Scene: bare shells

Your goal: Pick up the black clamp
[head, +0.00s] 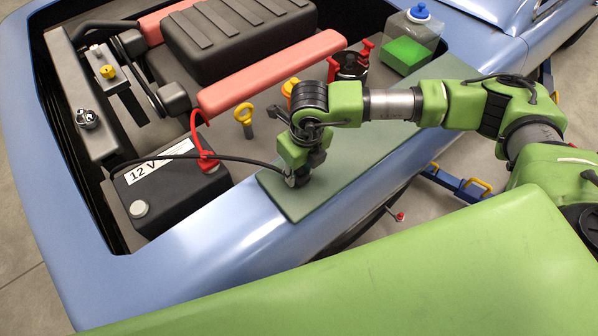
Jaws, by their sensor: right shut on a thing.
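My right gripper (300,174) comes down from the right and points at the green mat (330,187) on the blue fender. It is shut on the black clamp (291,181), which is small and mostly hidden by the fingers, at or just above the mat. I cannot tell whether the clamp touches the mat. A black cable (240,158) runs left from the clamp across the top of the black 12 V battery (172,192). A red clamp (208,161) with a red cable sits at the battery's right edge. My left gripper is out of view.
The open engine bay holds a dark ribbed cover (232,38), a pink-red bar (272,72) and a yellow-ringed dipstick (244,115). A jug of green fluid (408,45) stands at the back right. A blue jack-like frame (455,183) is on the floor beside the car.

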